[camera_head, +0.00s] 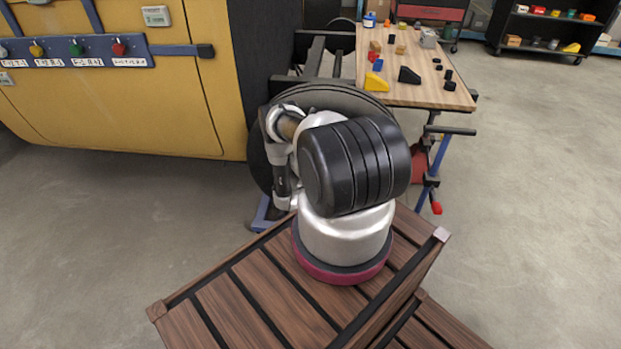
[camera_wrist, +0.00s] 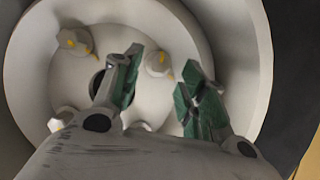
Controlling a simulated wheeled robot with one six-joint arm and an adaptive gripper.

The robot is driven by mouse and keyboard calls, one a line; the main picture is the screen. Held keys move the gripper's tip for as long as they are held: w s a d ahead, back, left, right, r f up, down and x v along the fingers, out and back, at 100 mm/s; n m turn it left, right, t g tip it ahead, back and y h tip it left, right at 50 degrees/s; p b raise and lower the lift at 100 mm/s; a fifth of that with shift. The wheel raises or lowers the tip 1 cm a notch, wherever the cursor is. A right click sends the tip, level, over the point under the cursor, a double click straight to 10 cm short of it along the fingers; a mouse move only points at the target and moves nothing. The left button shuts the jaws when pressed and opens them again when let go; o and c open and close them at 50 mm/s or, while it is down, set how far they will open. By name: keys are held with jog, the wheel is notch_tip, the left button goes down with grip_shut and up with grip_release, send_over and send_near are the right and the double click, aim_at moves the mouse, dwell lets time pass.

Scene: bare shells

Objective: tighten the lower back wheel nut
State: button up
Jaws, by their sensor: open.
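In the wrist view a pale wheel hub (camera_wrist: 205,40) fills most of the picture, with several wheel nuts around a dark centre hole. One nut with yellow marks (camera_wrist: 158,63) shows between my fingertips. Another nut (camera_wrist: 75,40) is at the upper left, and one (camera_wrist: 62,122) is at the lower left. A further nut (camera_wrist: 140,127) is partly hidden by my gripper. My gripper (camera_wrist: 163,63) is open, its green-padded fingers apart and pointing at the hub. I cannot tell whether the fingers touch the nut. In the head view my arm hides most of the wheel (camera_head: 258,155).
A yellow body (camera_head: 200,75) with a knob panel (camera_head: 75,50) stands at the left. A wooden workbench (camera_head: 425,90) with loose blocks is behind the wheel. A dark shelf (camera_head: 550,30) stands at the back right. The floor at the right is clear.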

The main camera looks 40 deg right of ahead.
jog(key=shift+x, duration=1.45)
grip_shut()
jog(key=m+t+y, duration=0.1)
jog(key=m, duration=0.1)
jog(key=m+t, duration=0.2)
jog(key=m, duration=0.1)
jog(key=m+t+y, duration=0.1)
jog(key=m, duration=0.2)
jog(key=shift+s+d+f+t+y, duration=0.2)
jog(key=shift+s+f+t+y, duration=0.1)
jog(key=shift+s+t, duration=0.1)
jog(key=shift+w+r+m, duration=0.1)
jog(key=shift+m, duration=0.2)
